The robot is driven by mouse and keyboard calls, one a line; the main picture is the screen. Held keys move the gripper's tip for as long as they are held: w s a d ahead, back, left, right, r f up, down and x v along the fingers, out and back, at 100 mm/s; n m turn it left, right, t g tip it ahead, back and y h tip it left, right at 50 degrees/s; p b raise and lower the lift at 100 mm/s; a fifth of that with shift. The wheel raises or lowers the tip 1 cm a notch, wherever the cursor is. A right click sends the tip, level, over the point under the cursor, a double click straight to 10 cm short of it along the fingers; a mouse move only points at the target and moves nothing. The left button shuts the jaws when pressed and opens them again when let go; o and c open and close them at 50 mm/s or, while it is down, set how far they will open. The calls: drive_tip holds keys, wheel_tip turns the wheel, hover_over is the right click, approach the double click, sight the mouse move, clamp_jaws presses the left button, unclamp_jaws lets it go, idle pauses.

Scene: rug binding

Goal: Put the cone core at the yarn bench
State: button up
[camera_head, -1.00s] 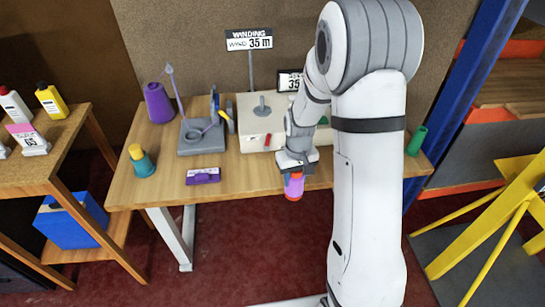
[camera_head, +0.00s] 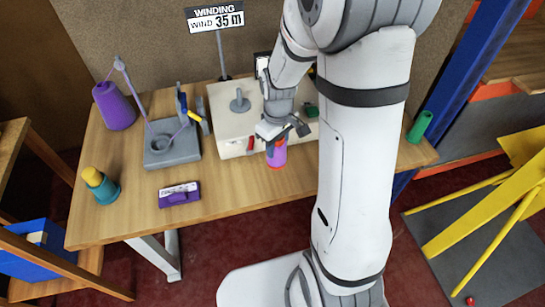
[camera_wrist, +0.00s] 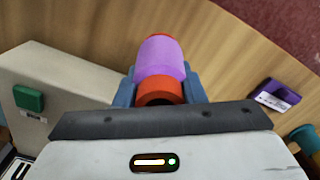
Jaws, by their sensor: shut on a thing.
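My gripper (camera_head: 276,141) is shut on a cylindrical core (camera_head: 277,154) with a purple middle and orange-red ends. I take it to be the cone core. In the wrist view the core (camera_wrist: 162,57) sits between the blue fingers of my gripper (camera_wrist: 160,91). My gripper is over the wooden bench (camera_head: 235,198), just in front of the cream winding machine (camera_head: 233,146). I cannot tell whether the core touches the bench top.
On the bench are a purple yarn cone (camera_head: 115,107), a grey yarn stand (camera_head: 172,143), a teal cup with a yellow top (camera_head: 102,187), a purple labelled box (camera_head: 179,194) and a green tube (camera_head: 420,126). Bare wood lies in front of the machine.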

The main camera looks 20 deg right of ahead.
drive_tip(key=shift+s+f, duration=0.1)
drive_tip(key=shift+f, duration=2.4)
drive_tip(key=shift+f, duration=0.1)
drive_tip(key=o, duration=1)
wheel_tip(320, 180, up, 12)
drive_tip(key=s+r+m+t, duration=0.1)
drive_tip(key=s+r+m, duration=0.1)
drive_tip(key=s+r, duration=0.1)
drive_tip(key=s+r+m+t, duration=0.1)
drive_tip(key=s+r+m, duration=0.1)
drive_tip(key=s, duration=0.4)
drive_tip(key=s+r+m, duration=0.2)
drive_tip(key=s+r, duration=0.2)
drive_tip(key=s, duration=0.1)
drive_tip(key=shift+a+r+t, duration=0.15)
drive_tip(key=shift+a+t, duration=0.15)
drive_tip(key=shift+t, duration=0.1)
